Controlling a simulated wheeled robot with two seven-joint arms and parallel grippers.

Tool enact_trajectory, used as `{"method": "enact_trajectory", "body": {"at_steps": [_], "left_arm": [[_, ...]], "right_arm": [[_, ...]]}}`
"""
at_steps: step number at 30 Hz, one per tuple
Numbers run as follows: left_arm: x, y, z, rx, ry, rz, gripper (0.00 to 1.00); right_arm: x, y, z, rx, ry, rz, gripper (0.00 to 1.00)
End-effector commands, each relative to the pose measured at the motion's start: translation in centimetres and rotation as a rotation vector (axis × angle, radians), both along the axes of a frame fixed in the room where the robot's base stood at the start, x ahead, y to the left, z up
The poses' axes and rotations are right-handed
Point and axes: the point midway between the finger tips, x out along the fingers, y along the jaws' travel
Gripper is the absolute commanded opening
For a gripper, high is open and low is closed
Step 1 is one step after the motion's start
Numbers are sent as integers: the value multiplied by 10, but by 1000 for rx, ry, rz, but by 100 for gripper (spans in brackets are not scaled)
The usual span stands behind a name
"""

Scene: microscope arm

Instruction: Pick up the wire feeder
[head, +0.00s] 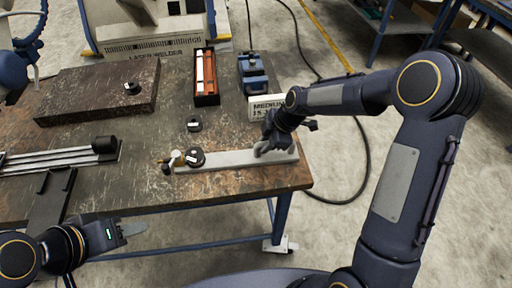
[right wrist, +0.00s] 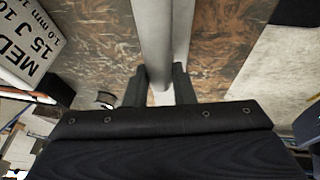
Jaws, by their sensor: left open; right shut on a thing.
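A long pale grey bar (head: 235,158) lies along the front right edge of the table, with a dark disc (head: 195,157) and a small brass-tipped fitting (head: 172,159) at its left end. It appears to be the wire feeder, though no label shows. My right gripper (head: 268,146) is shut on a rounded grey part at the bar's right end. In the right wrist view this grey part (right wrist: 155,40) runs between the two fingers (right wrist: 160,88). My left gripper (head: 118,233) is open and empty, low in front of the table's left front edge.
A dark plate (head: 100,92) with a small black piece, a tray of orange and white rods (head: 206,97), a blue vise-like block (head: 253,78) and a white sign (head: 264,106) stand behind. Metal rails (head: 55,163) lie at left.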

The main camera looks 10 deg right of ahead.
Motion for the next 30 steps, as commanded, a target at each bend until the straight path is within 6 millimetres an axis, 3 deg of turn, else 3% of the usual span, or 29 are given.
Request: {"method": "enact_trajectory", "body": {"at_steps": [11, 16, 22, 30], "left_arm": [[0, 0, -2, 0, 0, 0, 42], [0, 0, -8, 0, 0, 0, 42], [0, 0, -14, 0, 0, 0, 42], [0, 0, -24, 0, 0, 0, 42]], "right_arm": [[1, 1, 33, 2, -8, 2, 0], [-19, 5, 55, 1, -9, 4, 0], [-52, 13, 96, 2, -12, 3, 0], [-107, 25, 117, 2, -9, 3, 0]]}}
